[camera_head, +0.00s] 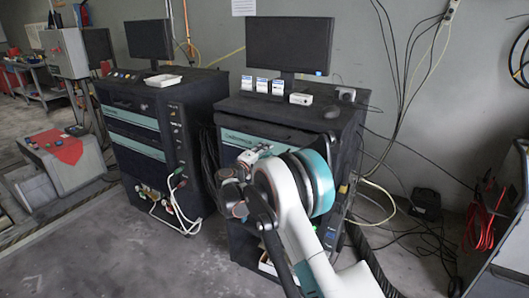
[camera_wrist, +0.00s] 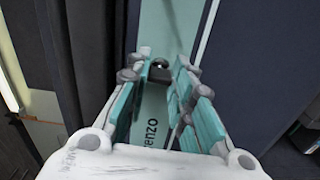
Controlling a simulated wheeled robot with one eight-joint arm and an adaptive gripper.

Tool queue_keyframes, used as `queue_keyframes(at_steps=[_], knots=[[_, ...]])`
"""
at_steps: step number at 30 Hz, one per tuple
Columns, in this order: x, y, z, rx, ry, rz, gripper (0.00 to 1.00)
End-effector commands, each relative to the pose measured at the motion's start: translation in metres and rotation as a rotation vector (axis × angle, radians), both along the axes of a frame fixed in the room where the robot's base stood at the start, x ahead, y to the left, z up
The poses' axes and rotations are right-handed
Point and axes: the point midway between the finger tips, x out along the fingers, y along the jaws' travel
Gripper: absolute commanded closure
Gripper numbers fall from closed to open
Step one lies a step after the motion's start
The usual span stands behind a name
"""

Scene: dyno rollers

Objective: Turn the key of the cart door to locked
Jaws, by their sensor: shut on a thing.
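The cart (camera_head: 265,112) is a dark cabinet with teal strips, right of centre in the head view. Its teal front strip (camera_wrist: 155,130), with partial lettering, fills the middle of the wrist view. My gripper (camera_wrist: 162,72) points at this front, its teal-padded fingers on either side of a small dark, rounded piece, which looks like the key (camera_wrist: 159,68). The fingers are shut on it. The key's exact angle and its lock are hard to make out. In the head view my gripper (camera_head: 233,190) is at the cart front; my arm hides the key there.
A monitor (camera_head: 290,45), small white boxes and a mouse (camera_head: 332,112) sit on the cart top. A similar cart (camera_head: 135,120) with a white tray stands to the left. Cables hang on the right wall, and a red cable (camera_head: 482,222) hangs lower right. Floor at front left is clear.

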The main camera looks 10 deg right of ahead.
Motion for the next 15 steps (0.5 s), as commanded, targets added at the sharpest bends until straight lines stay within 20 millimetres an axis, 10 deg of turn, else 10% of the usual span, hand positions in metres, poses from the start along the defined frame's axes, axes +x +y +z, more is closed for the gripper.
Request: queue_keyframes(at_steps=[15], knots=[[0.0002, 0.0011, -0.0003, -0.067, 0.049, 0.002, 1.00]])
